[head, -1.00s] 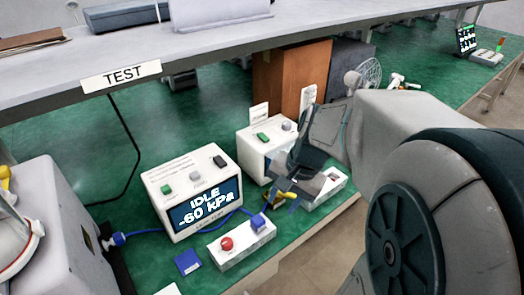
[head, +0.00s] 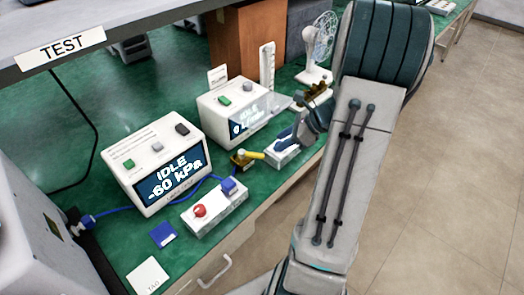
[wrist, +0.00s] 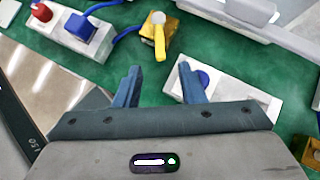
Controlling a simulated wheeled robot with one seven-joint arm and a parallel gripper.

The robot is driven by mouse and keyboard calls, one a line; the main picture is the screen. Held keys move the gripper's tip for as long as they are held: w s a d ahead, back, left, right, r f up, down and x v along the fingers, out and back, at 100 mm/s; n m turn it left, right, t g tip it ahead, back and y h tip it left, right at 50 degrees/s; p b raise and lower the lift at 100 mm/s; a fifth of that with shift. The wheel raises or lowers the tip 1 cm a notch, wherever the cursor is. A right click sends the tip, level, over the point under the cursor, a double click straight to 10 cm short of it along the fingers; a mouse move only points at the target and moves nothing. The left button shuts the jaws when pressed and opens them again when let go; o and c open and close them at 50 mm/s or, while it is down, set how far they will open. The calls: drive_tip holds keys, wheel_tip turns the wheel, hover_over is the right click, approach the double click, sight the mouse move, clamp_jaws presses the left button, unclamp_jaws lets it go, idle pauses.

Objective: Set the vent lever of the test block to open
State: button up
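The test block appears to be a small brass block (head: 239,161) between the displays and the bench's front edge, with a blue hose near it. Its yellow lever (head: 254,155) sticks out to the right in the head view. In the wrist view the block (wrist: 172,26) is at the top centre, and the lever (wrist: 159,42) points down the picture. My gripper (head: 291,133) is to the right of the lever, apart from it.
A white box with a red button (head: 200,210) and blue plug (head: 229,186) lies left of the block. The IDLE -60 kPa display (head: 168,180) and another white unit (head: 238,114) stand behind. A white box with a blue button (wrist: 205,80) lies beside my fingers.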

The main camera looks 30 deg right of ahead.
sight(257, 154)
drive_tip(key=x, duration=0.9)
drive_tip(key=shift+a+f, duration=0.1)
clamp_jaws()
